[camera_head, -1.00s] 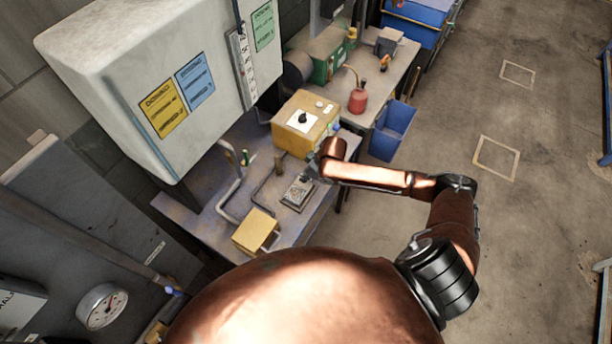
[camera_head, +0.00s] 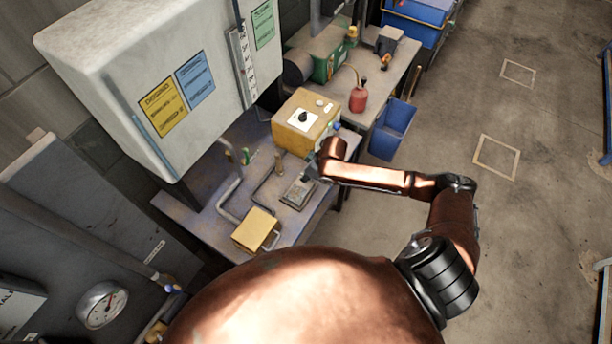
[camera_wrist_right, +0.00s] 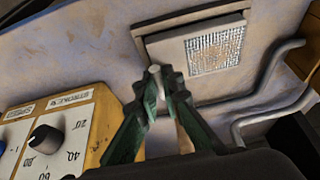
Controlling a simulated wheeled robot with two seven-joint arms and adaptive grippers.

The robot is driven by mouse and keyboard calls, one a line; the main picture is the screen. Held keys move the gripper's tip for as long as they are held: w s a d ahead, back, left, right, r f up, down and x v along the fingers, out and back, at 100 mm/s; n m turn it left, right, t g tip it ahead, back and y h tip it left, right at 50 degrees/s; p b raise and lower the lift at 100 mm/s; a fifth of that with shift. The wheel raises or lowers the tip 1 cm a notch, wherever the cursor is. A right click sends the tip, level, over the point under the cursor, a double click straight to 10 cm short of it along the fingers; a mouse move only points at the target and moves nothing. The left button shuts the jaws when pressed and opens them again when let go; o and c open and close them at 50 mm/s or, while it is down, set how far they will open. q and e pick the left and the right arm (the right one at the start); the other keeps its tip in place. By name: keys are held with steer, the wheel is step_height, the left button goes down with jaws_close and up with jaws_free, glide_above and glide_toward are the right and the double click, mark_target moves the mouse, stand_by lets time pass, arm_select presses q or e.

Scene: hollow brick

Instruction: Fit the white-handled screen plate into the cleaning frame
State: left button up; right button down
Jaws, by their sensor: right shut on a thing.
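The screen plate (camera_wrist_right: 215,50) shows in the right wrist view as a grey plate with a bright square mesh. It lies at or over the cleaning frame (camera_wrist_right: 148,42), whose pale edge shows beside it; I cannot tell whether it is fully seated. My right gripper (camera_wrist_right: 160,82) has its green fingers shut on the small white handle (camera_wrist_right: 155,76) at the plate's near left side. In the head view the right gripper (camera_head: 313,172) is beside the plate (camera_head: 297,192), mostly hidden by its own wrist. My left gripper is not in view.
A yellow control box (camera_head: 305,125) with a black knob stands close behind the right gripper. Bent grey pipes (camera_head: 228,200) and a smaller yellow box (camera_head: 255,230) are left of the plate. A large white cabinet (camera_head: 150,80) overhangs the bench (camera_head: 190,205).

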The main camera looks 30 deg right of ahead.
steer(key=shift+f, duration=0.6)
steer(key=c, duration=2)
jaws_free()
steer(key=v, duration=1.2)
